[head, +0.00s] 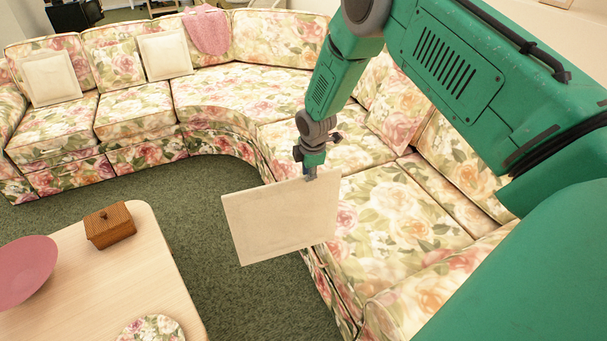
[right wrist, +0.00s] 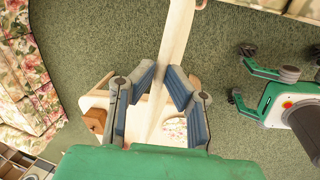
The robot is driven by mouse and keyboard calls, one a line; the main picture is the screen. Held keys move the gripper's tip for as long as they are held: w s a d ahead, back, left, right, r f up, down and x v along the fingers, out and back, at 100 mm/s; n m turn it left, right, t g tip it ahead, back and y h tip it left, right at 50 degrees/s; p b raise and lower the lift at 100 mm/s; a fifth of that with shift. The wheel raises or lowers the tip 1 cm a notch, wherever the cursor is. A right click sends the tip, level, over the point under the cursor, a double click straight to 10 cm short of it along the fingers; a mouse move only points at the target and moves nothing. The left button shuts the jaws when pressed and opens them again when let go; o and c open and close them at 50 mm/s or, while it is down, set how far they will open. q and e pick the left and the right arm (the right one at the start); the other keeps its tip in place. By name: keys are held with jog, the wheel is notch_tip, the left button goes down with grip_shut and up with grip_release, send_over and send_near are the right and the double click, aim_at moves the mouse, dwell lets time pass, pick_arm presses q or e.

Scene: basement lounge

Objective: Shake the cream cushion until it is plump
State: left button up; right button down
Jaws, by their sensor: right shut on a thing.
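The cream cushion (head: 278,218) hangs in the air in front of the floral sofa, its flat face toward the head camera and slightly tilted. My right gripper (head: 311,174) is shut on its top edge, near the top right corner. In the right wrist view the cushion (right wrist: 177,35) shows edge-on as a pale strip running between the two fingers of the right gripper (right wrist: 161,85). My left gripper is in neither view.
A floral sectional sofa (head: 375,215) curves around the back and right. Two other cream cushions (head: 50,78) (head: 165,55) and a pink cloth (head: 207,29) rest on it.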

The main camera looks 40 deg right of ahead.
jog(key=shift+a+r, duration=0.15)
jog(key=shift+a, duration=0.2)
jog(key=shift+d, duration=0.1)
